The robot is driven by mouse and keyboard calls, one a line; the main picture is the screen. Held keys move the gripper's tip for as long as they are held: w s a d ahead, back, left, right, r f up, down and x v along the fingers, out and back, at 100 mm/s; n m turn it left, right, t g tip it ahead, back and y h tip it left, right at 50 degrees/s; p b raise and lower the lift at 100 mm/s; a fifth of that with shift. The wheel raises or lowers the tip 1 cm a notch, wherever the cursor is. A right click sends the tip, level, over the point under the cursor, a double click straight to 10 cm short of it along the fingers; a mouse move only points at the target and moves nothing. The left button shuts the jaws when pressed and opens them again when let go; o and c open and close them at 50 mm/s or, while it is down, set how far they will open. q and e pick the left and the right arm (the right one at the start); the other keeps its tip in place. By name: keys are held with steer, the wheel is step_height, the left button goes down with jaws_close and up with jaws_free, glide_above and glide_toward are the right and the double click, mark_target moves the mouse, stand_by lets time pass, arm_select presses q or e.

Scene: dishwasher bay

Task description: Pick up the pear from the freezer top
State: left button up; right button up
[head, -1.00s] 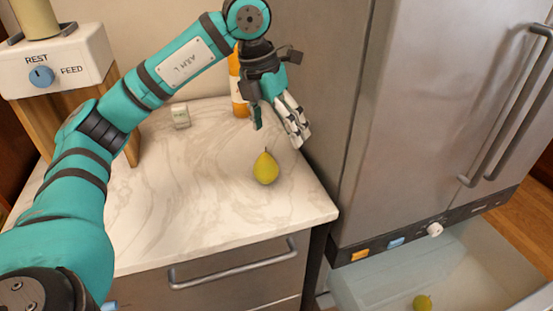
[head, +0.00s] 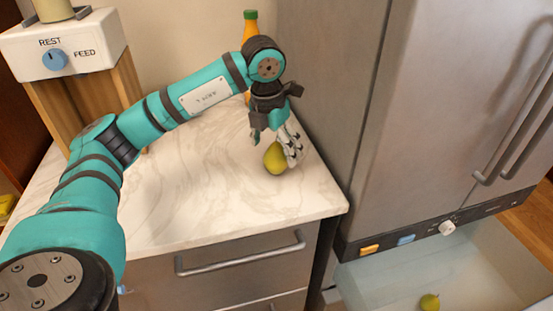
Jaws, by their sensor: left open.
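A yellow-green pear (head: 275,160) stands on the white marble-patterned counter top, near its right side. My left gripper (head: 274,147) is open and pointing down right at the pear, with its fingers about the pear's upper part. One finger shows at the right of the pear; whether the fingers touch it I cannot tell. A second pear (head: 429,302) lies in the open drawer (head: 380,270) at the bottom of the steel fridge-freezer. My right gripper is out of view.
The tall steel fridge (head: 400,110) stands close to the right of the counter (head: 190,215). An orange bottle (head: 250,27) with a green cap is behind my left arm. A dispenser with a REST/FEED knob (head: 54,59) stands at the left.

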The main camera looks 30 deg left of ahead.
mark_target(277, 160)
arm_select(q)
steer(key=f, duration=0.4)
steer(key=shift+w+f+p, duration=0.3)
steer(key=shift+w+f, duration=0.05)
steer(key=shift+w, duration=0.05)
steer(key=c, duration=1.4)
